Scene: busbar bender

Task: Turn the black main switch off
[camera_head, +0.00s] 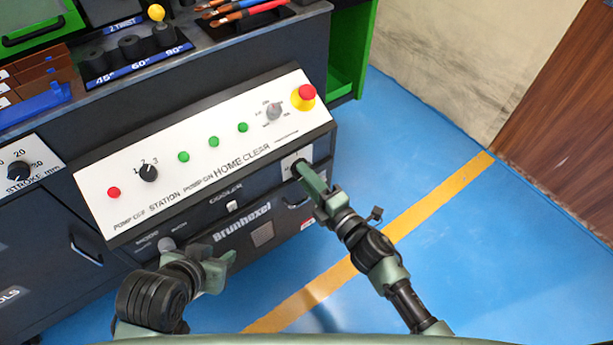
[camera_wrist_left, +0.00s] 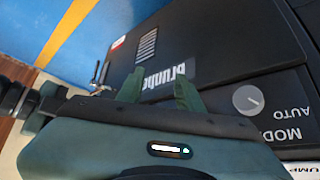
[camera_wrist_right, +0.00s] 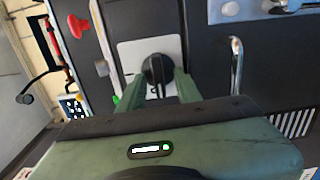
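The black main switch (camera_wrist_right: 157,69) is a round black knob on a white plate (camera_wrist_right: 128,50), seen in the right wrist view. In the head view the plate (camera_head: 289,163) is at the right end of the cabinet front, with the knob partly hidden by my right gripper (camera_head: 309,177). In the right wrist view that gripper (camera_wrist_right: 159,86) is open, with one finger on each side of the knob. I cannot tell whether they touch it. My left gripper (camera_head: 232,260) is open and empty in front of the cabinet; the left wrist view (camera_wrist_left: 158,90) shows its fingers apart.
The sloped white control panel (camera_head: 200,155) is above, with green buttons, a selector knob (camera_head: 148,173) and a red emergency stop (camera_head: 306,93). A metal handle (camera_wrist_right: 236,66) is right of the switch in the right wrist view. The blue floor (camera_head: 450,230) at right is clear.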

